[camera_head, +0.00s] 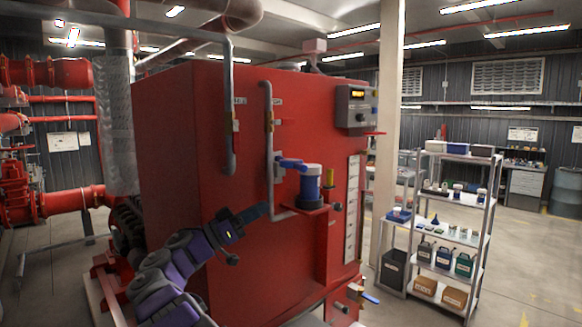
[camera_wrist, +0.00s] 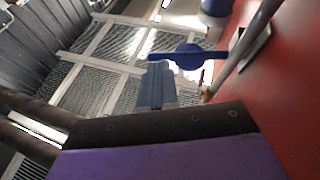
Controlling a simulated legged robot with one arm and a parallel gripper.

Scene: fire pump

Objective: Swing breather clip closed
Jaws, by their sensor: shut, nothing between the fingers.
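The breather (camera_head: 310,185) is a blue-and-white canister on a small red shelf on the side of the red tank. A blue clip-like lever (camera_head: 291,162) sticks out to the left at its top, beside the grey pipe. In the wrist view, a blue round piece with a straight bar (camera_wrist: 188,56) shows just beyond my fingertips; it looks like the same lever. My gripper (camera_head: 264,208) is shut and empty, below and left of the lever. Its blue-grey fingers (camera_wrist: 157,83) point toward the bar. I cannot tell whether they touch it.
The red tank (camera_head: 220,150) fills the middle. A grey pipe (camera_head: 268,130) runs down its side close to the lever, and shows at right in the wrist view (camera_wrist: 250,45). A control box (camera_head: 356,105) is mounted higher up. Shelves (camera_head: 455,215) with bottles stand at right.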

